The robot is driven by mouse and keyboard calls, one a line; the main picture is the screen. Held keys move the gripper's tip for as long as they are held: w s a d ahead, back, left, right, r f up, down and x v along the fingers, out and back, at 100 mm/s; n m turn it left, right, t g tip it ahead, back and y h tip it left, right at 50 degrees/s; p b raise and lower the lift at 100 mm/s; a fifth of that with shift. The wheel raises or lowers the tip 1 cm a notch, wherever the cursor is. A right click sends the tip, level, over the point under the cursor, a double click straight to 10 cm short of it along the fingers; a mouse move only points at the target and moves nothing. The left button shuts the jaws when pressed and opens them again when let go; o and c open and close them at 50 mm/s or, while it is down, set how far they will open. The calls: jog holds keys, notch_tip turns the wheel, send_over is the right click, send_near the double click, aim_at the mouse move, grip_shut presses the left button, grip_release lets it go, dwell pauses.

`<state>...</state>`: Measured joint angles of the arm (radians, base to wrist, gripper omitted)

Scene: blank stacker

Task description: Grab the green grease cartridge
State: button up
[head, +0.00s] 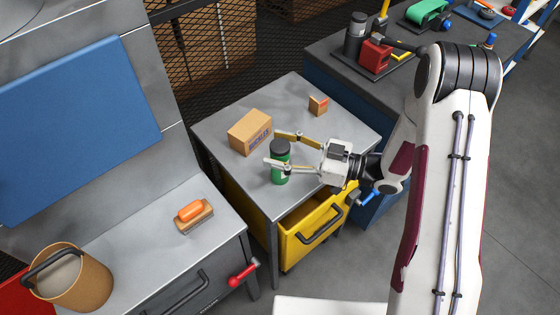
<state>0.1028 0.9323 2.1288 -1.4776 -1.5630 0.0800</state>
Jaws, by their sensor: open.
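The green grease cartridge (280,168) stands upright on the grey top of a small cabinet (221,123), near its front edge. It has a dark cap and a green body with a pale label. My gripper (275,149) reaches in from the right, open, with one finger on the far side of the cartridge and one on the near side. The near finger crosses in front of the cartridge's body. Whether either finger touches it cannot be told.
A cardboard box (250,132) stands close behind the cartridge, and a small orange-brown box (318,105) stands farther back. The cabinet's yellow drawer (312,226) is partly open below. A brush with an orange handle (191,210) lies on the left bench.

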dwell(0.3)
grip_shut()
jog(key=shift+r, duration=0.15)
jog(key=shift+r, duration=4.9)
